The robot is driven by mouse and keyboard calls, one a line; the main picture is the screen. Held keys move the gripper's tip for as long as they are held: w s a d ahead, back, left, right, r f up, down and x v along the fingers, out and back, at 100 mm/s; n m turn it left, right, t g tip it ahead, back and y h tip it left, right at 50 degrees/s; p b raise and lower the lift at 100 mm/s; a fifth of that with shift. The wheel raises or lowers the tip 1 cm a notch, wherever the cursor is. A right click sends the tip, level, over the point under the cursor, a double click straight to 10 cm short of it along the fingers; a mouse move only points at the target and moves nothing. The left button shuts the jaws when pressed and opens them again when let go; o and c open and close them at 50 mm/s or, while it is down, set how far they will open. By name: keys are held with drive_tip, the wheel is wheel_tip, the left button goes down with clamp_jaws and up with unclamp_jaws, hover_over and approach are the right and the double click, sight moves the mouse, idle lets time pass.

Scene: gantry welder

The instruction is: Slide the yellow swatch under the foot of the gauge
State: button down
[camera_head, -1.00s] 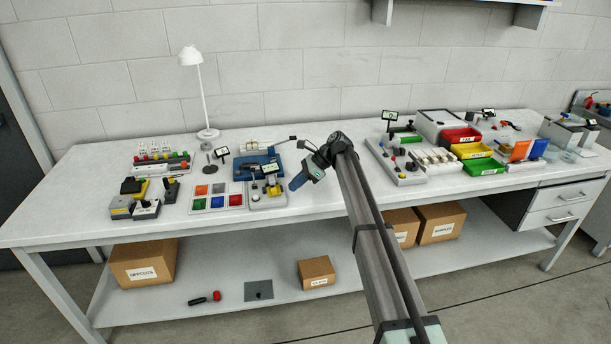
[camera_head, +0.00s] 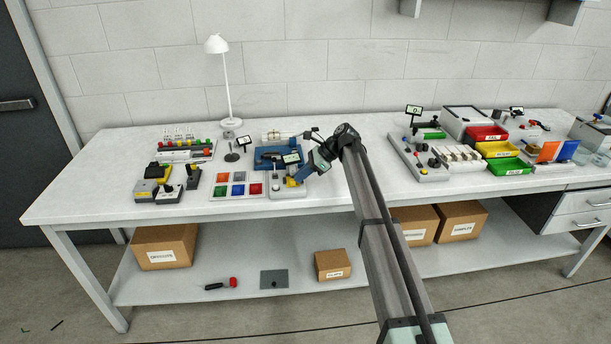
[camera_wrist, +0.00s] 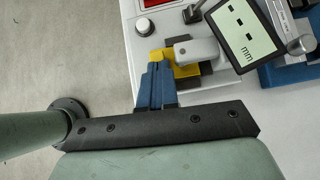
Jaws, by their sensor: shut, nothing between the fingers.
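The yellow swatch (camera_wrist: 163,57) lies at the gauge in the wrist view, partly covered by the gauge's grey rounded arm (camera_wrist: 199,50) and by my fingers. It also shows as a small yellow patch in the head view (camera_head: 291,182). The gauge's tilted "mm" display (camera_wrist: 243,35) stands to the right of the swatch. My gripper (camera_wrist: 157,66) is shut and empty, its blue fingertips at the swatch's near edge. I cannot tell whether they touch it. In the head view my gripper (camera_head: 298,178) is just right of the swatch. The foot's contact with the swatch is hidden.
A tray of coloured swatches (camera_head: 237,196) lies left of the gauge. A blue device (camera_head: 268,153) stands behind it.

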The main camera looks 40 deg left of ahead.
drive_tip(key=shift+a+f, duration=0.15)
